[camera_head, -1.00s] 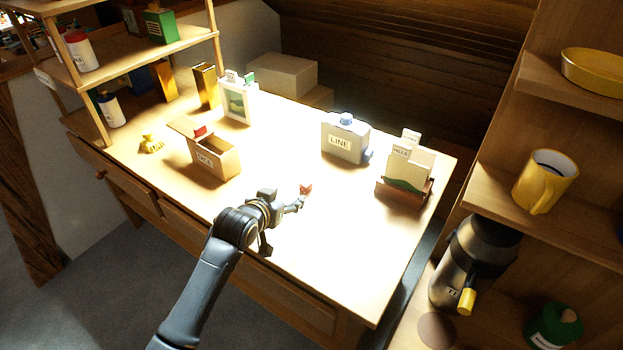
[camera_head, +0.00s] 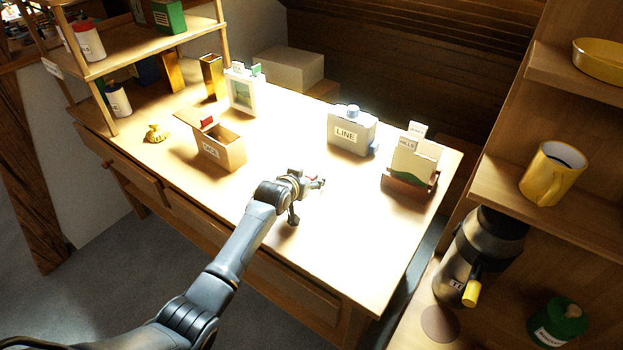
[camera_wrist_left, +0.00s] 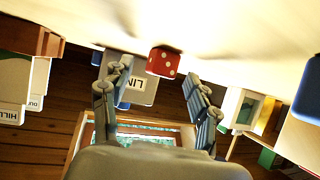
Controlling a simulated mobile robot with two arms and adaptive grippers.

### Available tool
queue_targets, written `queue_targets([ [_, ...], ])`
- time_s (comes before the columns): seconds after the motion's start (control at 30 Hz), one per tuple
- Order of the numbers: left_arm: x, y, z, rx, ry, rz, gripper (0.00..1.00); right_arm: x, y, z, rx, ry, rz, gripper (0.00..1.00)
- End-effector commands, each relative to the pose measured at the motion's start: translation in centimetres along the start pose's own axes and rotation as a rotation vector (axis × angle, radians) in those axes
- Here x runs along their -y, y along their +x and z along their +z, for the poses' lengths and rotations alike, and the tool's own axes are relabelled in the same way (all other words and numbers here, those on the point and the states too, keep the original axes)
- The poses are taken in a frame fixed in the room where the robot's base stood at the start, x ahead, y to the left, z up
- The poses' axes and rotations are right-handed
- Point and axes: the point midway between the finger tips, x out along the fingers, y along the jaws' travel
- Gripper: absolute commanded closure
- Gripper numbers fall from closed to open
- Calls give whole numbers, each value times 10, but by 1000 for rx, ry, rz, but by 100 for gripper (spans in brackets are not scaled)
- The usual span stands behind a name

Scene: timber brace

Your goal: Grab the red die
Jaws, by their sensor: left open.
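The red die with white dots (camera_wrist_left: 163,62) shows in the left wrist view on the pale table top, which is at the top of that upside-down picture. My left gripper (camera_wrist_left: 156,76) is open, with one finger on each side of the die in that view and a gap to each. In the head view my left gripper (camera_head: 317,183) is low over the middle of the table, and only a small reddish bit of the die shows at its fingertips. Whether a finger touches the die cannot be told. My right gripper is not in view.
An open wooden box (camera_head: 226,155) stands left of the gripper. A grey container marked LINE (camera_head: 350,134) and a card holder (camera_head: 408,165) stand behind. A small yellow object (camera_head: 157,134) lies at the left. The front right of the table is clear.

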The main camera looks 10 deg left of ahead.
Motion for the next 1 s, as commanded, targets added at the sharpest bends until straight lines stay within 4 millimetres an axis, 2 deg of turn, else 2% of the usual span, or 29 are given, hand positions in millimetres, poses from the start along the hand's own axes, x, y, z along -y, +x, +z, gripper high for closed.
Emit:
queue_targets([
  [0.1,0,8,0,1,0,0,40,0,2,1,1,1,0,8],
  [0.37,0,8,0,0,0,0,40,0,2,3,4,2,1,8],
  [0.6,0,8,0,0,0,0,88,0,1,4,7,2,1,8],
  [1.0,0,7,-2,0,0,0,89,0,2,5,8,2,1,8],
])
